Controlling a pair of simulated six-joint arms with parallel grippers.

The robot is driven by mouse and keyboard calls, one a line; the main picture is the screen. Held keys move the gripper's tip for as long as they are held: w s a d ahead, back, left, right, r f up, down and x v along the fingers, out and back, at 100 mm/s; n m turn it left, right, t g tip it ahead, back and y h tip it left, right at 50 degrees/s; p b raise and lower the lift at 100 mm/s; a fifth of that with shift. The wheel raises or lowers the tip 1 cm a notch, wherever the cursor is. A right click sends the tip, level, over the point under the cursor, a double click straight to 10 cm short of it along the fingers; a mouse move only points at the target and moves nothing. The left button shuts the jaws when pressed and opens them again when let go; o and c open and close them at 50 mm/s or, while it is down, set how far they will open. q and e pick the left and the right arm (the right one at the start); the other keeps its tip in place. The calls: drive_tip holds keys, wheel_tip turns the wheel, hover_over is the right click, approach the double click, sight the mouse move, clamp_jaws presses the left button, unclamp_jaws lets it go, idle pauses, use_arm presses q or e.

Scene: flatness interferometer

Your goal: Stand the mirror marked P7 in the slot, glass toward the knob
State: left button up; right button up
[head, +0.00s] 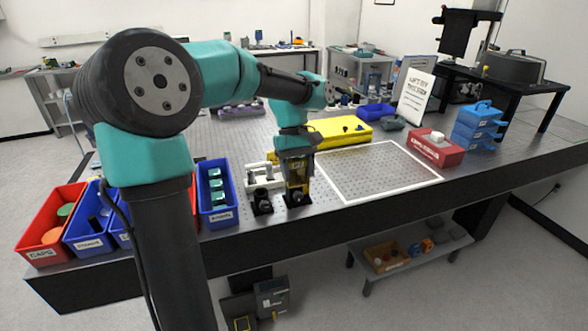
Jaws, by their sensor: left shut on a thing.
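My left gripper (297,186) points down near the front edge of the bench, left of the white outlined area. It is shut on a small dark and amber piece, which looks like a mirror in a mount; its marking is too small to read and its glass side cannot be told. The piece is at or just above a black block (299,199), and I cannot tell whether they touch. A second black block (262,204) stands to its left. The slot and the knob cannot be picked out. My right gripper is not in view.
A blue bin (218,214) with several teal-faced pieces stands left, beside more blue bins and a red bin (38,254). A white fixture (253,181) stands behind the black blocks. A yellow case (340,131) lies behind. The white outlined area (375,170) is clear.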

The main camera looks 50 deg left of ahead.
use_arm(q)
drive_tip(key=shift+s+a+r, duration=0.1)
drive_tip(key=shift+s+r, duration=0.05)
drive_tip(key=shift+s, duration=0.05)
drive_tip(key=w+a, duration=0.3)
drive_tip(key=w+a+f, duration=0.1)
drive_tip(key=w+a, duration=0.2)
drive_tip(key=a, duration=0.1)
drive_tip(key=w+a, duration=0.4)
drive_tip(key=shift+w+a+f, duration=0.1)
drive_tip(key=shift+a+f, duration=0.15)
drive_tip(key=shift+w+a, duration=0.15)
drive_tip(key=shift+w+a+f, duration=0.1)
drive_tip(key=shift+f, duration=1.7)
drive_tip(key=shift+f, duration=0.1)
